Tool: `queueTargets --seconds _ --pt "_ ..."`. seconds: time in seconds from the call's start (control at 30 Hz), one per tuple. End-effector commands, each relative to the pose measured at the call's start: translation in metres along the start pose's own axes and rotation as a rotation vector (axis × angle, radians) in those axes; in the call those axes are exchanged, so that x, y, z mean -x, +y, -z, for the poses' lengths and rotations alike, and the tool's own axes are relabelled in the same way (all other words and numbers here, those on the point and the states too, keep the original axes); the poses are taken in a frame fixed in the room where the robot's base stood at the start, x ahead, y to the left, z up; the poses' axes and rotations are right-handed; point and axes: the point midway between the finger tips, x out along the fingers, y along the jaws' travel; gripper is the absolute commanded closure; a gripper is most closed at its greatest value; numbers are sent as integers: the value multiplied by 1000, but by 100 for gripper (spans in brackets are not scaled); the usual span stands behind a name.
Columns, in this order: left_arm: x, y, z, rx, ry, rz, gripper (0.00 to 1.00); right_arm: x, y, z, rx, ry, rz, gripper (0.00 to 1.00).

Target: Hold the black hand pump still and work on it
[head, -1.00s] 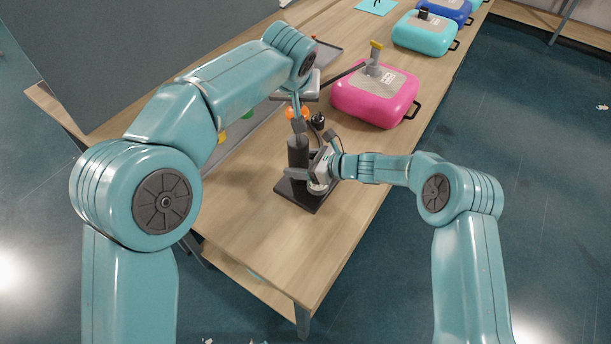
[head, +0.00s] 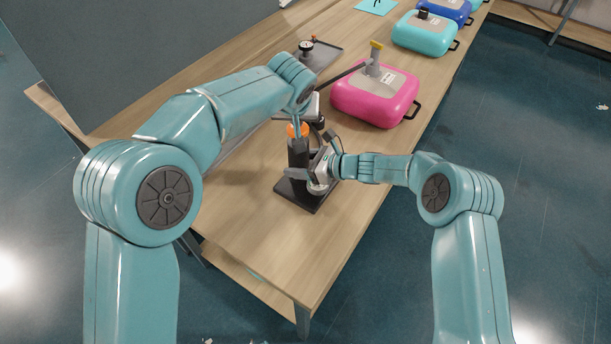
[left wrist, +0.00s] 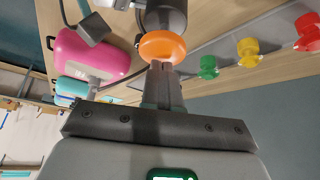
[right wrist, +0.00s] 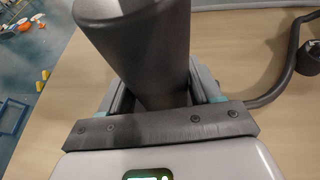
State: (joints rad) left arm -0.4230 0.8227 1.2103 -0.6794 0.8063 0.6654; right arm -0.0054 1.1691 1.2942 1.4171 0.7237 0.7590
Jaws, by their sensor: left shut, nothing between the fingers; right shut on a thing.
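The black hand pump (head: 298,155) stands upright on its flat base (head: 302,196) near the table's front end. My right gripper (head: 320,172) is shut on its dark body, which fills the space between the fingers in the right wrist view (right wrist: 150,60). An orange knob (head: 304,131) sits at the top of the pump, close above the body. My left gripper (head: 298,120) is shut and empty directly over the knob. In the left wrist view its fingertips (left wrist: 161,66) meet the orange knob (left wrist: 162,46); firm contact is hard to tell.
A pink inflatable block (head: 375,98) with a grey valve lies behind the pump. Teal (head: 425,34) and blue blocks stand farther back. A dark tray (head: 322,56) lies behind my left arm.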

Motion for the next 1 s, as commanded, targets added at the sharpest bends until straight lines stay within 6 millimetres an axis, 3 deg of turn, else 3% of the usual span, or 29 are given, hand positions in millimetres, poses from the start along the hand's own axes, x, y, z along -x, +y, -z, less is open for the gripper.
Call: queueTargets --seconds 0.23,0.37,1.0 --pt "-12 0 -8 -1 -4 1 100 0 -1 -1 2 -2 1 100" --pt "-8 0 -5 0 -1 0 100 0 0 -1 2 -2 1 100" --pt "46 0 29 1 0 0 100 0 0 -1 2 -2 1 100"
